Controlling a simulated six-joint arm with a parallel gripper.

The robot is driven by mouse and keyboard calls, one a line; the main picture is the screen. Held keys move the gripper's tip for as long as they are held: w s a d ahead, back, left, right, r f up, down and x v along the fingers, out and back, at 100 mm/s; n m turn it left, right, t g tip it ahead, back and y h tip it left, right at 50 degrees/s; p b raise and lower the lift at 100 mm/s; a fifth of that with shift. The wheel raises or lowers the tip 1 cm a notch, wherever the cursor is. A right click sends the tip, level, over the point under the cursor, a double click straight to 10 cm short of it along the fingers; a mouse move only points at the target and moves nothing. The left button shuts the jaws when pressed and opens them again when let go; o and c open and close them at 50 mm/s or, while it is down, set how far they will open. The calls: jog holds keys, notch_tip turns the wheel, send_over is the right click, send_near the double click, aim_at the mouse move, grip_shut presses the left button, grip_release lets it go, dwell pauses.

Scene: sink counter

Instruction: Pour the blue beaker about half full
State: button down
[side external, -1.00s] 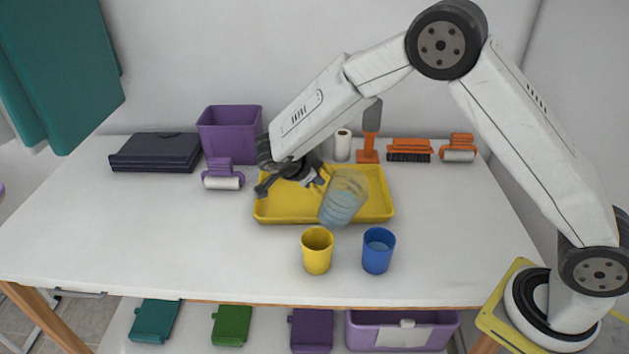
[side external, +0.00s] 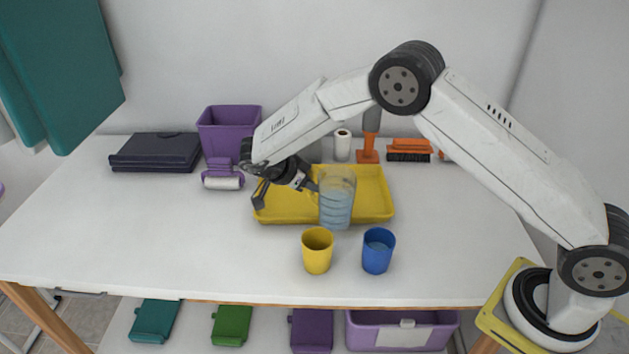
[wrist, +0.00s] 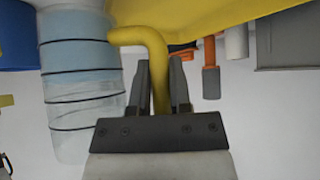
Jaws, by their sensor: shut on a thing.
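A clear jug with dark ring lines (side external: 337,200) holds pale blue liquid and stands nearly upright in front of the yellow tray. It also shows in the wrist view (wrist: 78,85). My gripper (side external: 310,187) is shut on the jug's yellow handle (wrist: 155,62), to the left of the jug. The blue beaker (side external: 377,256) stands upright on the counter, in front and to the right of the jug, apart from it. Some liquid shows inside the beaker, below its rim. Whether the jug's base touches anything is unclear.
A yellow beaker (side external: 317,252) stands left of the blue one. The yellow tray (side external: 375,200) lies behind the jug. A purple bin (side external: 229,133), dark folded case (side external: 155,152) and brushes (side external: 408,150) line the back. The counter's left and right front are clear.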

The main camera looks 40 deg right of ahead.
jog(key=shift+r, duration=0.1)
jog(key=w+r, duration=0.3)
jog(key=r, duration=0.5)
dwell(0.5)
